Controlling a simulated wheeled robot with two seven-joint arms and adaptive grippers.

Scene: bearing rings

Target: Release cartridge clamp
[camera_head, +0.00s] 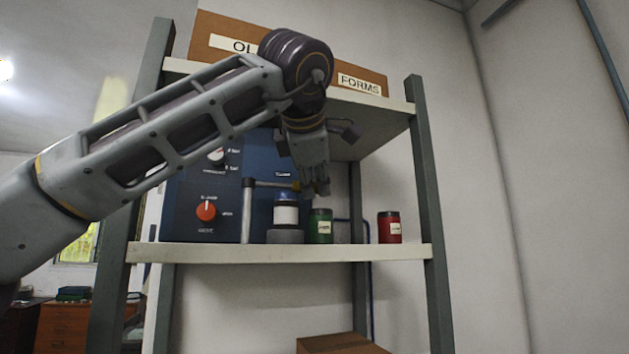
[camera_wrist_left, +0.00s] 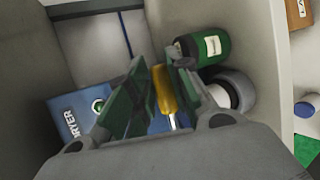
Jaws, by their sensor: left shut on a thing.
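The cartridge (camera_head: 286,214), blue-topped with a white label, stands upright on a grey base (camera_head: 285,237) on the shelf. The clamp is a grey post (camera_head: 248,215) with a horizontal arm (camera_head: 272,184) reaching over the cartridge. Its yellow lever (camera_wrist_left: 163,90) lies between the fingers of my left gripper (camera_head: 321,188) in the left wrist view. My left gripper is shut on this lever, above and slightly right of the cartridge. In the head view the fingers hide part of the lever. My right gripper is in neither view.
A green jar (camera_head: 320,226) stands just right of the cartridge, below my left gripper. A red jar (camera_head: 389,227) stands farther right. The blue dryer unit (camera_head: 190,225) with a red knob is at left. The upper shelf (camera_head: 372,101) and right post (camera_head: 428,200) frame the space.

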